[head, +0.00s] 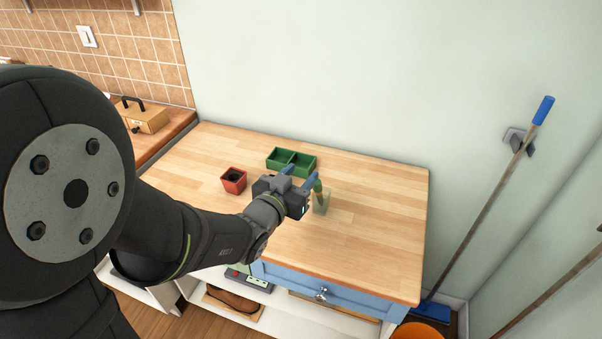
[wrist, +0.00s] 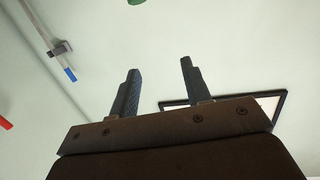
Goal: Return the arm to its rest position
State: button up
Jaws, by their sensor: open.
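My gripper (head: 301,172) is above the wooden worktop in the head view, at the end of my outstretched dark arm. Its two fingers are apart, and I see nothing between them. In the wrist view the fingers (wrist: 160,66) also stand apart and empty, against a pale wall. My forearm and hand cross the middle of the worktop and hide part of it.
On the worktop (head: 370,240) are a green two-part tray (head: 291,151), a red pot (head: 233,181) with dark contents and a clear container (head: 321,204) with something green, close beside my gripper. A blue-handled broom (head: 490,193) leans at right. The worktop's right side is clear.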

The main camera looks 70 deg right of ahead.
jog(key=shift+d, duration=0.1)
jog(key=s+d+f, duration=0.1)
jog(key=d, duration=1)
jog(key=shift+s+d+f, duration=0.25)
jog(key=shift+s+d, duration=0.05)
jog(key=shift+d, duration=0.05)
jog(key=shift+f, duration=0.1)
